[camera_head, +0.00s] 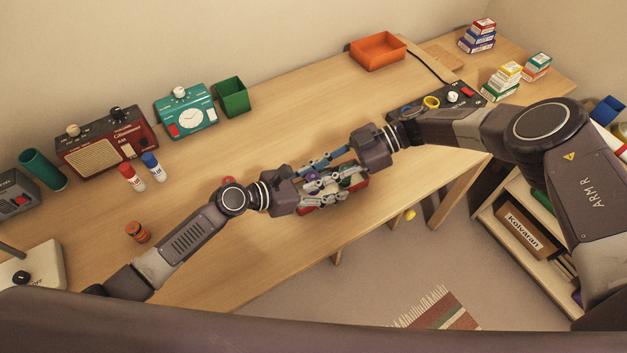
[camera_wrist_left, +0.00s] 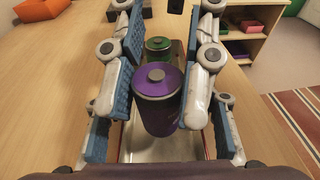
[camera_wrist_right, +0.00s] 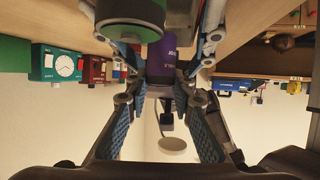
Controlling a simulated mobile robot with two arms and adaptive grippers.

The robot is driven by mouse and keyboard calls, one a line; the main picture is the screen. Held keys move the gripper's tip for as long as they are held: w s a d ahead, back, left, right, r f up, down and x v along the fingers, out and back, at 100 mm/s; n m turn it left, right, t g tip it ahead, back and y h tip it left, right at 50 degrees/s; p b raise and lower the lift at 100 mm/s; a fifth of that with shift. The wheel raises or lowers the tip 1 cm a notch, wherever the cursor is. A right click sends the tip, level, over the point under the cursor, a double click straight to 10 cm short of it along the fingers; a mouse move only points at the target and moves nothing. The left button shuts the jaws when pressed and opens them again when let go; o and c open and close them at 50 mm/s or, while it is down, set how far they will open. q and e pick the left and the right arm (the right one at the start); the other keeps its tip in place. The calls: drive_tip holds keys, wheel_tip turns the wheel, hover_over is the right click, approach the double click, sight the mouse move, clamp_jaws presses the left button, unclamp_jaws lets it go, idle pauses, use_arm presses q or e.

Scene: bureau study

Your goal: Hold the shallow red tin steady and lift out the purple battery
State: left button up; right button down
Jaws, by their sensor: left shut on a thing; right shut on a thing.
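The purple battery (camera_wrist_left: 158,108) has a grey cap and stands upright between blue-padded fingers in the left wrist view; it also shows in the right wrist view (camera_wrist_right: 161,58). A green battery (camera_wrist_left: 159,54) stands behind it. The shallow red tin (camera_head: 308,210) lies under both hands, mostly hidden by fingers. I cannot tell whether the battery's base is clear of the tin.
A red radio (camera_head: 100,144), a teal clock (camera_head: 186,112) and a green container (camera_head: 231,97) stand at the back left. An orange tray (camera_head: 378,52) is at the back. Small bottles (camera_head: 132,178) stand left. The table's front edge is just below the hands. Its middle is clear.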

sight(313, 176)
wheel_tip(313, 176, up, 7)
drive_tip(key=shift+r, duration=0.1)
idle(0.3)
use_arm(q)
drive_tip(key=o, duration=1.3)
drive_tip(key=shift+c, duration=0.2)
drive_tip(key=v, duration=1.2)
